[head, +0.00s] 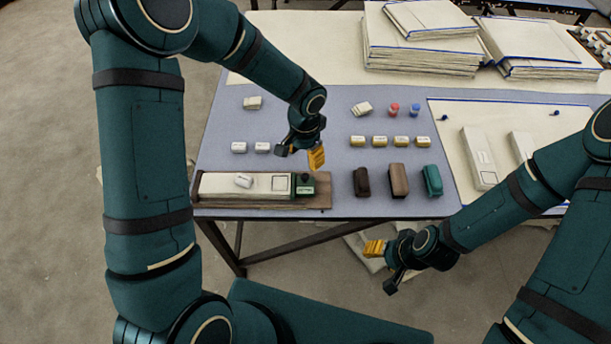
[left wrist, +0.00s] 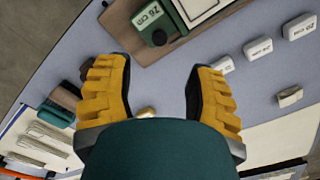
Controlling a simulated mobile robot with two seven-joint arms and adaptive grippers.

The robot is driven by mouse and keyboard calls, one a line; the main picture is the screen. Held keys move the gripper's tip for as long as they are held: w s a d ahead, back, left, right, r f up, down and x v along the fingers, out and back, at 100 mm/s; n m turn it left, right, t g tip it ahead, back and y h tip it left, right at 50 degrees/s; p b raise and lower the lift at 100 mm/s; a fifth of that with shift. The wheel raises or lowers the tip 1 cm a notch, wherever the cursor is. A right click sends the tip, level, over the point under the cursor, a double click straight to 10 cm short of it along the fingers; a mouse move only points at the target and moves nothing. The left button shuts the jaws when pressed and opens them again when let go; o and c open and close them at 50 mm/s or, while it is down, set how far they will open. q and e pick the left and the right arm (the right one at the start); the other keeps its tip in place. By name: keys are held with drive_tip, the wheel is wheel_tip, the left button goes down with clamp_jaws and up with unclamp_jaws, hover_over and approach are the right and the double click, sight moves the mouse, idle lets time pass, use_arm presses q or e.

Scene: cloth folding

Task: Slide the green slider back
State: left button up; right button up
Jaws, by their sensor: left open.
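The green slider (head: 305,186) sits at the right end of a white board on a brown wooden base (head: 322,202), near the table's front edge. It has a dark knob on top and a pale label. In the left wrist view the green slider (left wrist: 166,20) lies beyond the fingertips, partly cut off by the top edge. My left gripper (head: 300,155) is open and empty, above and behind the slider, apart from it. In the left wrist view its yellow-padded fingers (left wrist: 158,82) are spread wide. My right gripper (head: 381,265) is open and empty in front of the table.
Small labelled white blocks (head: 239,147), gold-toned blocks (head: 379,141) and red and blue pieces (head: 394,109) lie behind. Bare table lies between the rows.

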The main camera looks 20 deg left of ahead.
sight(305, 175)
use_arm(q)
wheel_tip(305, 175, down, 9)
drive_tip(key=shift+f+b, duration=0.15)
drive_tip(key=shift+b, duration=0.75)
clamp_jaws()
